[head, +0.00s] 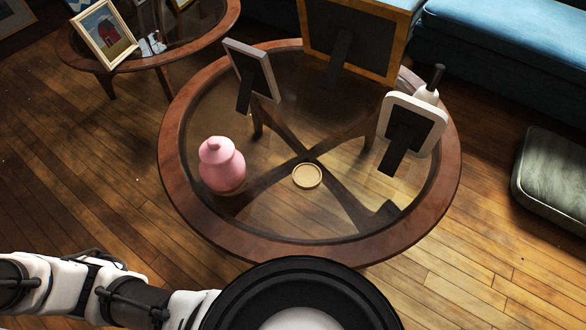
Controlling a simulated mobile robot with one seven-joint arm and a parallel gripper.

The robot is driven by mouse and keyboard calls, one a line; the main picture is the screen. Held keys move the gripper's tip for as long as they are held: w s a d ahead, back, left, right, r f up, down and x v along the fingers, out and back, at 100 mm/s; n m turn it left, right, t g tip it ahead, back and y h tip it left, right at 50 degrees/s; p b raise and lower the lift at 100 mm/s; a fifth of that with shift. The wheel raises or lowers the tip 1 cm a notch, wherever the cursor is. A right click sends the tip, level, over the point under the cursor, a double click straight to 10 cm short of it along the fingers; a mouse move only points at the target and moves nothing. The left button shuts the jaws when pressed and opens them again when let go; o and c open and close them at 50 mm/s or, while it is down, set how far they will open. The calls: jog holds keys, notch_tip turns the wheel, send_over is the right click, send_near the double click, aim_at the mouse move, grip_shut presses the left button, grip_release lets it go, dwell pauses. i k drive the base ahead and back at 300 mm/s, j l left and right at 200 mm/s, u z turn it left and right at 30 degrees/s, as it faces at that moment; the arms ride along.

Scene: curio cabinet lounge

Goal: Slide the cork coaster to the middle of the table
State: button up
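A small round tan cork coaster (307,175) with a raised rim lies flat on the glass top of the round wooden-rimmed table (180,180). It is close to the middle of the glass, slightly toward the near side, above the crossing of the table's legs. Nothing touches it. My gripper is not in view. Part of my white and black arm shows at the lower left, short of the table's near rim.
On the table stand a pink lidded jar (222,168) at left, a small frame (252,70), a large wooden frame (355,38) at the back, and a white frame (411,125) before a white bottle (428,93) at right. Glass around the coaster is clear.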

aim_at(306, 176)
jog(key=i+l+z, duration=0.1)
jog(key=l+z, duration=0.3)
jog(key=i+l+z, duration=0.15)
jog(key=z, duration=0.3)
